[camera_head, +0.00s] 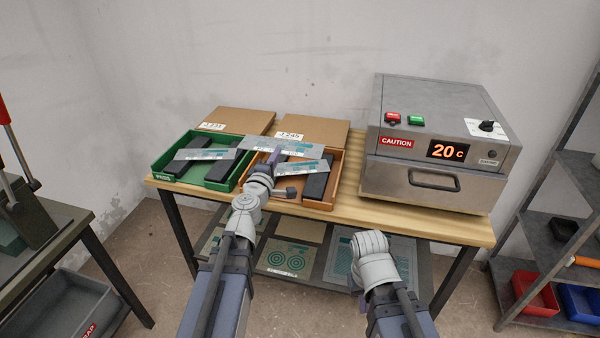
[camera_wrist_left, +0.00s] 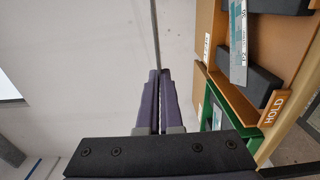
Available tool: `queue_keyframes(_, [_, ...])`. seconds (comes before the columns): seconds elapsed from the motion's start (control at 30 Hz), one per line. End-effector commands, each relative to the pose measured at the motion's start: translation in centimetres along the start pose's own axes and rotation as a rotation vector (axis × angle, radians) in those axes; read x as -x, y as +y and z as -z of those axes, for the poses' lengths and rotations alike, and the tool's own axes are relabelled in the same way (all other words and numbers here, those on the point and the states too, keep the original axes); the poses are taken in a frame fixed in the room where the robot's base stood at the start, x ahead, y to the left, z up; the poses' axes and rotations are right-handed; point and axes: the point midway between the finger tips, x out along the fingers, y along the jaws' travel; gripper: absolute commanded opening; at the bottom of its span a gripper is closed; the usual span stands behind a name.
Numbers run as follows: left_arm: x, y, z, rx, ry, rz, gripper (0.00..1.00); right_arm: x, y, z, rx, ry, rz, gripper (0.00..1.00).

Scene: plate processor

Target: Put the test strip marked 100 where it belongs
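My left gripper (camera_head: 275,157) is shut on a thin grey-and-teal test strip (camera_head: 305,149), holding it above the trays. In the left wrist view the gripper (camera_wrist_left: 160,76) grips this strip (camera_wrist_left: 155,35) edge-on, as a thin dark line. Its marking is not legible. A second strip (camera_head: 203,154) lies across black blocks in the green tray (camera_head: 236,180). A third strip (camera_head: 306,181) lies in the orange tray (camera_head: 326,205), marked HOLD in the left wrist view (camera_wrist_left: 272,108). My right gripper (camera_head: 361,302) is low in front of the table; its fingers are mostly hidden.
Two cardboard boxes (camera_head: 243,121) (camera_head: 325,130) with number labels stand behind the trays. A grey oven (camera_head: 435,140) reading 20 C, its drawer shut, stands at the right. Sheets lie on the table's lower shelf (camera_head: 318,277). A shelf rack with bins (camera_head: 535,292) is far right.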

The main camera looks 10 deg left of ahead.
Motion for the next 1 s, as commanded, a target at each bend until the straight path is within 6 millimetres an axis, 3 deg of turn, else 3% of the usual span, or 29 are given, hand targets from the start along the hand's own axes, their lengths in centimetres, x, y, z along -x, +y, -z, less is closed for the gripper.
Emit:
queue_keyframes(0.03, [-1.2,-2.1,0.0,0.000,-0.001,0.000,0.00,-2.1,-0.2,0.1,0.000,0.000,0.000,0.00])
queue_keyframes(0.2, [-4.5,-6.2,0.1,0.000,-0.001,0.000,0.00,-6.2,-0.6,0.4,0.000,0.000,0.000,0.00])
queue_keyframes(0.4, [-7.5,-9.7,0.0,0.000,-0.001,0.000,0.00,-9.6,-0.9,0.6,0.001,0.000,0.000,0.00])
queue_keyframes(0.67, [-7.7,-10.0,-0.1,0.000,0.000,0.000,0.00,-10.0,-0.9,0.6,0.001,0.000,0.000,0.00])
queue_keyframes(1.0, [-7.7,-14.7,-0.1,0.000,0.000,0.000,0.00,-14.6,-1.4,0.9,0.001,0.000,0.000,0.00])
